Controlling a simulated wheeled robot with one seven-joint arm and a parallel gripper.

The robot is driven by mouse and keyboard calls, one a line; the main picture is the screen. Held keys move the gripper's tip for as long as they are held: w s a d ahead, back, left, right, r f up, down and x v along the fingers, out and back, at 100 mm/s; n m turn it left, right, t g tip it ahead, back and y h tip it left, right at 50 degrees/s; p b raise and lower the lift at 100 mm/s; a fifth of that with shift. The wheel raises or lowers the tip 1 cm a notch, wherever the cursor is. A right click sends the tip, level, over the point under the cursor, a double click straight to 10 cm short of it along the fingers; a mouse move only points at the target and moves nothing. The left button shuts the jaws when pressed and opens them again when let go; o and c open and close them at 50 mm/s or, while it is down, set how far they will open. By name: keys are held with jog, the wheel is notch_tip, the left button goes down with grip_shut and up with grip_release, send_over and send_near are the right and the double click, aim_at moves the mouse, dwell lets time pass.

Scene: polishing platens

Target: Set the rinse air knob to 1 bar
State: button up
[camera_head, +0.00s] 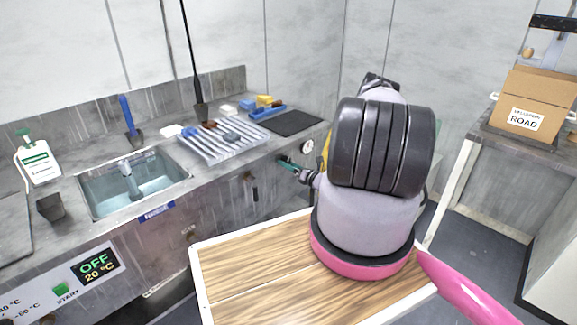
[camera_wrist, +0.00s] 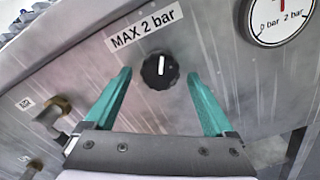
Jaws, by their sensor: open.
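The black round knob (camera_wrist: 160,71) is on the grey metal panel in the wrist view, its white mark pointing roughly up in the picture. A label reading MAX 2 bar (camera_wrist: 143,28) is just above it. My gripper (camera_wrist: 159,75) is open, with one teal finger on each side of the knob and visible gaps between. It also shows in the head view (camera_head: 288,164), at the counter's front panel. A white gauge (camera_wrist: 279,22) marked 0 bar and 2 bar is at upper right, cut off by the edge; part of its red needle shows. The gauge also shows in the head view (camera_head: 307,147).
A brass valve fitting (camera_wrist: 52,113) sticks out of the panel left of my gripper. The counter holds a sink (camera_head: 134,184), a drying rack (camera_head: 222,139) and a dark mat (camera_head: 292,122). A cardboard box (camera_head: 535,100) stands on a table at right.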

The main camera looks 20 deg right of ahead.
jog(key=v, duration=1)
jog(key=shift+s, duration=0.2)
jog(key=shift+d, duration=0.1)
